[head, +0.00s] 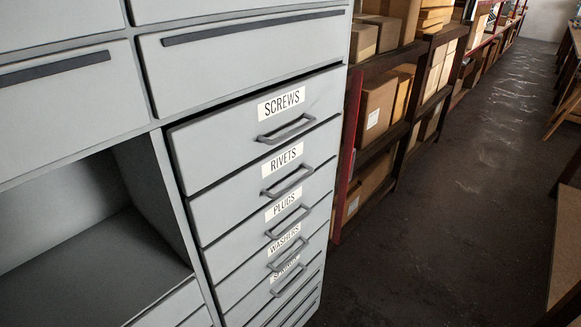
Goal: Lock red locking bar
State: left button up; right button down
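A grey drawer cabinet (158,150) fills the left and middle of the head view. Its right column has labelled drawers with grey handles: the screws drawer (225,135), the rivets drawer (235,195), the plugs drawer (240,236), the washers drawer (245,272) and a lower one with a partly hidden label. The screws drawer front stands slightly proud, with a dark gap along its top. Neither gripper is in view.
An open, empty compartment (85,265) is at the lower left of the cabinet. Shelving with cardboard boxes (378,108) runs back along the right of the cabinet. The dark floor aisle (455,215) is mostly clear. Wooden furniture (570,100) stands along the right edge.

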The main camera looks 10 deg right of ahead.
aim_at(350, 151)
jog(key=i+l+u, duration=0.15)
jog(key=l+u, duration=0.3)
jog(key=i+l+u, duration=0.1)
jog(key=l+u, duration=0.8)
jog(key=l, duration=0.5)
jog(key=k+l+u, duration=0.1)
jog(key=l, duration=0.35)
jog(key=k+l, duration=0.1)
jog(key=l, duration=0.35)
jog(key=l+u, duration=0.1)
jog(key=l, duration=0.4)
jog(key=k+l, duration=0.15)
jog(key=l, duration=0.3)
jog(key=k+l+u, duration=0.1)
jog(key=l, duration=0.35)
